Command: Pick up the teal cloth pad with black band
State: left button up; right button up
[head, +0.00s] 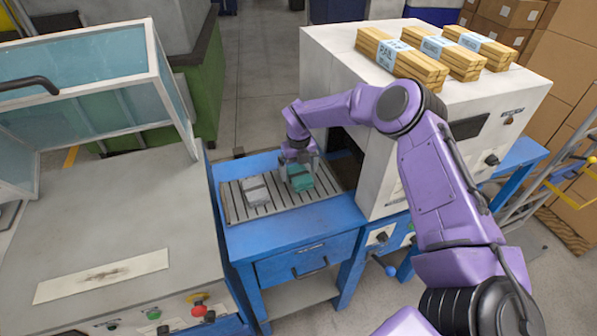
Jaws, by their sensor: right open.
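The teal cloth pad (301,182) lies on the slatted tray (291,199) on the blue bench, close to the opening of the white machine. A black band cannot be made out at this size. My right gripper (297,171) is directly over the pad, pointing down, with its fingers at the pad and partly covering it. The right gripper is open. Whether its fingers touch the pad cannot be told. My left gripper is not in view.
A grey pad (255,190) lies just left of the teal one on the tray. The white machine (340,75) stands close on the right, with bundles of wood strips (402,58) on top. A grey machine with a glazed hood (90,80) stands at left.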

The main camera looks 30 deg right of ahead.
jog(key=shift+w+f, duration=0.15)
jog(key=shift+f, duration=0.3)
jog(key=shift+s+r, duration=0.1)
jog(key=shift+s, duration=0.2)
jog(key=shift+s+r, duration=0.1)
jog(key=shift+s, duration=0.05)
jog(key=c, duration=1.1)
jog(key=shift+c, duration=0.2)
